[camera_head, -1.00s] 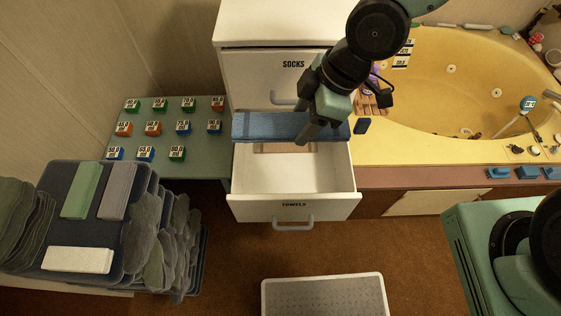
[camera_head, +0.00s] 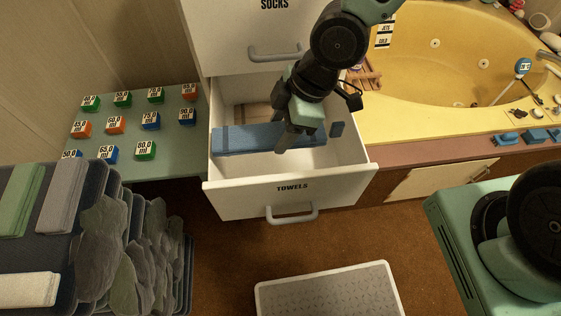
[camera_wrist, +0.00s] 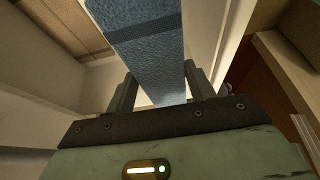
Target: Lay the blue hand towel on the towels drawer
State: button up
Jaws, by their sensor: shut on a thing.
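The blue hand towel (camera_head: 245,138) is a long folded strip lying crosswise over the open towels drawer (camera_head: 291,196), labelled TOWELS on its front. My gripper (camera_head: 291,140) is shut on the towel near its right part, at the drawer opening. The wrist view shows the towel (camera_wrist: 150,50) between the two fingers (camera_wrist: 160,95), stretching away upward. The towel appears at or just below the drawer rim; whether it touches the drawer floor cannot be told.
The socks drawer (camera_head: 262,35) above is shut. A green table (camera_head: 180,155) with coloured numbered blocks stands left. Stacked towels (camera_head: 60,225) fill the lower left. The yellow tub (camera_head: 450,60) is at right. A grey mat (camera_head: 330,292) lies on the floor.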

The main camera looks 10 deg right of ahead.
notch_tip(320, 180, down, 16)
jog(key=b, duration=0.3)
jog(key=shift+r, duration=0.25)
jog(key=shift+f+b, duration=0.5)
jog(key=shift+f, duration=0.1)
jog(key=o, duration=1.1)
jog(key=shift+r, duration=0.1)
